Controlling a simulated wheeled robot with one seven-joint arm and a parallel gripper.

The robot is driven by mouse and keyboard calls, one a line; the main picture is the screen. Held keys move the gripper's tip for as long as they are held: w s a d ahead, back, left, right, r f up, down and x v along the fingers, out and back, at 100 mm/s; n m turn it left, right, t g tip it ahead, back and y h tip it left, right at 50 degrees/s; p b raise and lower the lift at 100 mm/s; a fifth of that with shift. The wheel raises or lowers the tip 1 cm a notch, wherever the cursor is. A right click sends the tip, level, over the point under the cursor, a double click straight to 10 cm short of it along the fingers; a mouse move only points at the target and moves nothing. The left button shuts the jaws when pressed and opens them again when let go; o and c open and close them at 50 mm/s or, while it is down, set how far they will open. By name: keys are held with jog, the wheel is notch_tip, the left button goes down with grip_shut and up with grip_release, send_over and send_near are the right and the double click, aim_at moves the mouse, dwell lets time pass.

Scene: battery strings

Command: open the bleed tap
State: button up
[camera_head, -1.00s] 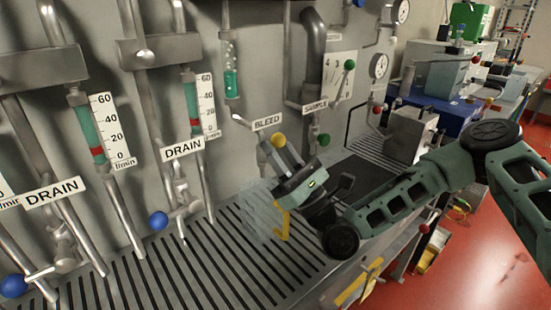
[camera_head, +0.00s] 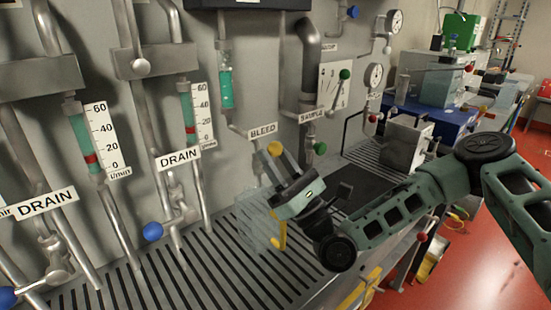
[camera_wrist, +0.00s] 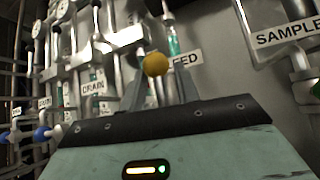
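The bleed tap's yellow ball knob (camera_head: 275,149) sits just below the BLEED label (camera_head: 263,131) on the grey panel. My gripper (camera_head: 274,163) is at the knob, its fingers pointing up towards the panel. In the wrist view the yellow knob (camera_wrist: 156,64) appears between the tips of my gripper (camera_wrist: 158,80), with a finger on each side and gaps beside it. The fingers look open; whether either touches the knob I cannot tell. The BLEED label (camera_wrist: 187,59) is partly covered there. My gripper's body hides the lower pipework of this tap.
The SAMPLE tap with a green knob (camera_head: 320,148) is close on the right. A DRAIN tap with a blue knob (camera_head: 152,232) stands left. A slotted grate (camera_head: 215,265) lies below. A pale see-through patch and a yellow hooked piece (camera_head: 279,232) show under my gripper.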

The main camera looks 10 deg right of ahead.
jog(key=b+v, duration=0.5)
jog(key=v, duration=1.2)
jog(key=shift+b, duration=0.3)
jog(key=shift+s+d+f, duration=0.15)
